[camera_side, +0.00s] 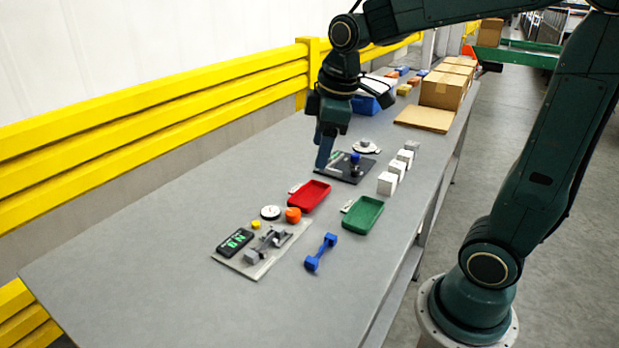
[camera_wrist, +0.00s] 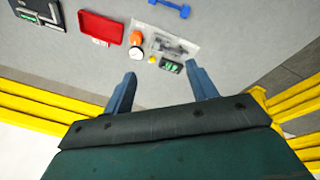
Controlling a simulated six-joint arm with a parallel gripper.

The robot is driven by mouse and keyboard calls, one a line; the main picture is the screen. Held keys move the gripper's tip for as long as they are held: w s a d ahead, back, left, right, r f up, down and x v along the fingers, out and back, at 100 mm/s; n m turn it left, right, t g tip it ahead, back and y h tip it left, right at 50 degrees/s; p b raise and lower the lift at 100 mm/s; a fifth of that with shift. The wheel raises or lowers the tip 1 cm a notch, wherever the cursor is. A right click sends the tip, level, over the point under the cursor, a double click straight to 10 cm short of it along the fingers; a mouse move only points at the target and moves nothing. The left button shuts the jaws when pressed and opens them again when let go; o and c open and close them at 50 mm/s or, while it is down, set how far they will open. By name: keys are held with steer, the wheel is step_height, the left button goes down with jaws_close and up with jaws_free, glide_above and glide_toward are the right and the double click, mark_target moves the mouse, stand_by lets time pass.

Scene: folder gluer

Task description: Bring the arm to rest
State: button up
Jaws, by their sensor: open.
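My gripper (camera_side: 325,148) points down above the grey table (camera_side: 180,225), near the left edge of a black plate (camera_side: 350,172). In the wrist view my gripper (camera_wrist: 160,90) has its two blue fingers apart with nothing between them. The height of the fingertips over the table is hard to tell in the side view. The upper arm reaches across from the base at the right.
A red tray (camera_side: 308,196), a green tray (camera_side: 362,215), a blue dumbbell-shaped part (camera_side: 321,252) and a gauge plate (camera_side: 232,262) lie nearby. White cubes (camera_side: 388,183) and cardboard boxes (camera_side: 443,90) stand beyond. A yellow rail (camera_side: 150,100) runs along the left. The table's near left is clear.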

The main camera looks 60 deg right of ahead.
steer(key=s+a+m+t, duration=0.2)
steer(key=s+a+m, duration=0.2)
steer(key=s, duration=1)
steer(key=m, duration=0.2)
steer(key=shift+r+m+t, duration=0.15)
steer(key=shift+m+t, duration=0.25)
